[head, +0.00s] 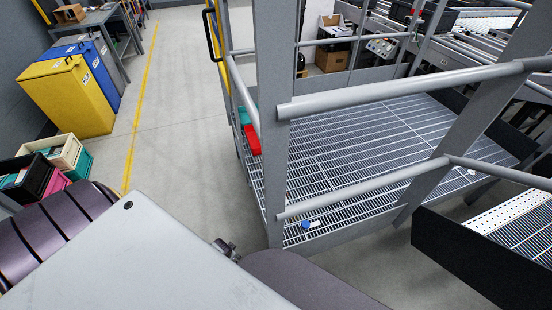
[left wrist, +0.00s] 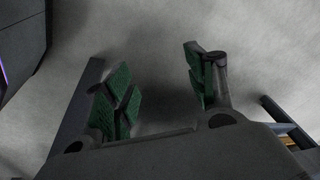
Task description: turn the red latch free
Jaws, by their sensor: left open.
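No part that I can surely call the red latch shows. A small red block-like thing (head: 252,139) sits at the left edge of the catwalk, behind the railing, beside a green one (head: 244,115); I cannot tell whether it is a latch or a bin. In the head view only a small dark part of my left gripper (head: 227,248) shows, in front of the catwalk's near left corner. In the left wrist view the left gripper (left wrist: 160,95) has its green-padded fingers spread, with nothing between them but grey floor behind. My right gripper is out of view.
Grey railings (head: 400,92) and posts stand around the grated catwalk (head: 360,140). A small blue-and-white thing (head: 307,226) lies on the grating near its front edge. Yellow (head: 70,95) and blue cabinets and several crates stand at left. Floor between them and the catwalk is clear.

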